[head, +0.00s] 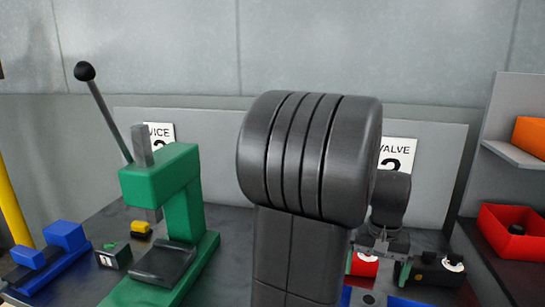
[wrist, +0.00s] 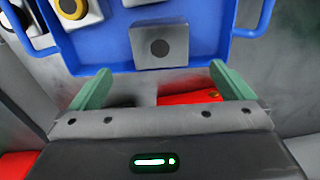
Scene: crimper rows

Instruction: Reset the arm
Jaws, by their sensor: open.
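My gripper (wrist: 160,72) shows in the wrist view with its two green fingers spread wide. Nothing is held between them. Its tips are over the near edge of a blue tray (wrist: 190,57). A grey block (wrist: 160,58) with a dark round spot lies in the tray just beyond the tips; I cannot tell the height gap. In the head view my gripper (head: 381,247) is small and partly hidden behind my own dark arm, above the bench on the right.
A green press (head: 185,205) with a black-knobbed lever stands left on the bench. A VALVE sign (head: 398,151) is behind my arm.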

